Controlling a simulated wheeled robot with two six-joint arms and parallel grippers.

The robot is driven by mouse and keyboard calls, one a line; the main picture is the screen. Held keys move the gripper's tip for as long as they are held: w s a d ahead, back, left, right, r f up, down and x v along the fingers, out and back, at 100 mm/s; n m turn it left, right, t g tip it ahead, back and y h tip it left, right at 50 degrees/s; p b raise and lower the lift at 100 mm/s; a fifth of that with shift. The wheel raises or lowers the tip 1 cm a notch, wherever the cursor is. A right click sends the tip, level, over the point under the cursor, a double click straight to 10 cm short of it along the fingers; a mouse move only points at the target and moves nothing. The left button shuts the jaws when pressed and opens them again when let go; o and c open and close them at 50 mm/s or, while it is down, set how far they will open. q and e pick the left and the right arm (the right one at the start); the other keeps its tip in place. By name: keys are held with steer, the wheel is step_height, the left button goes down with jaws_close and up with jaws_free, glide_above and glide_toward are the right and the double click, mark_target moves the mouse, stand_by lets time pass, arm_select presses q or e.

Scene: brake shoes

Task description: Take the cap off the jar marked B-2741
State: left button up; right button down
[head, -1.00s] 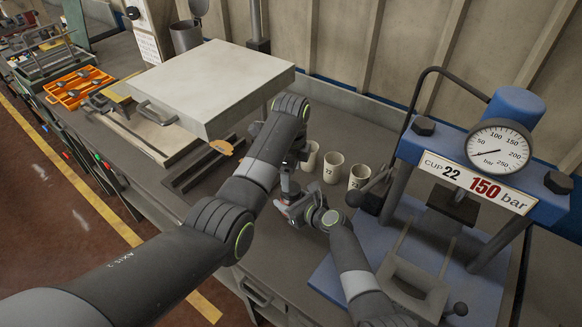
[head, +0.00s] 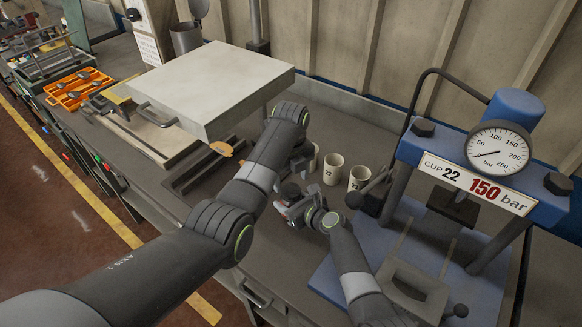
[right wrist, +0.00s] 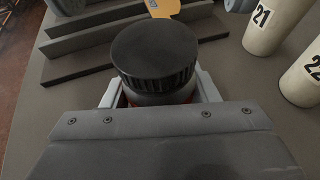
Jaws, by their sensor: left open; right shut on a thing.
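My right gripper (head: 288,207) is shut on a jar with a black ribbed cap (right wrist: 153,55), at the front of the bench. In the right wrist view the cap sits on top of the jar, and a strip of the reddish jar body (right wrist: 124,101) shows below it between the fingers. The dark cap also shows in the head view (head: 291,190). No B-2741 marking is readable. My left gripper (head: 300,164) is open, beyond the jar and apart from it; its own forearm partly hides it.
Numbered cups, including 22 (head: 333,170), stand behind the jar. A blue press (head: 400,150) with a gauge and a 150 bar sign stands at right. A large pale slab (head: 215,80) and dark rails (head: 190,178) lie left. An orange tray (head: 72,97) is further left.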

mark_target(291, 190)
arm_select(q)
steer(key=shift+f, duration=1.75)
steer(key=c, duration=1)
steer(key=n, duration=1)
steer(key=o, duration=1.1)
